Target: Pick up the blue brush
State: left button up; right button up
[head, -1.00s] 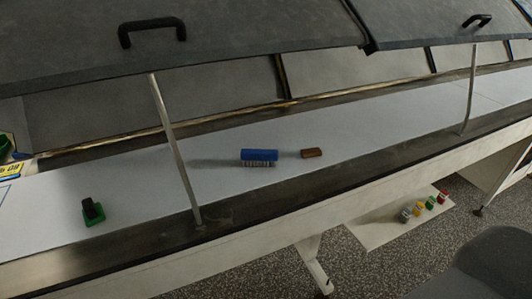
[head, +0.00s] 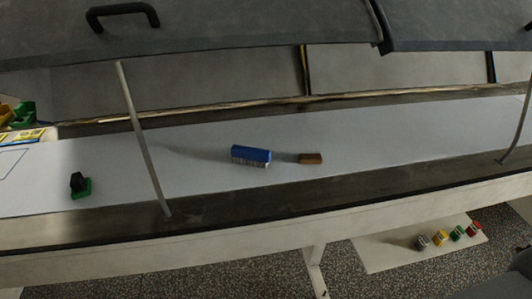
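The blue brush (head: 251,154) lies on the white belt surface (head: 380,140) of the machine, near the middle of the head view. It has a blue block on top and pale bristles pointing down. A small brown block (head: 310,158) lies just to its right, apart from it. Neither of my grippers shows in the head view, and nothing holds the brush.
Dark raised covers (head: 230,30) hang over the belt's back. A thin metal post (head: 145,140) stands left of the brush, another (head: 520,125) far right. A green item with a black top (head: 80,185) sits at left. Several small coloured objects (head: 457,233) lie on a low white board.

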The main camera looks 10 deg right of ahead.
aim_at(245, 155)
jog(key=l, duration=2.05)
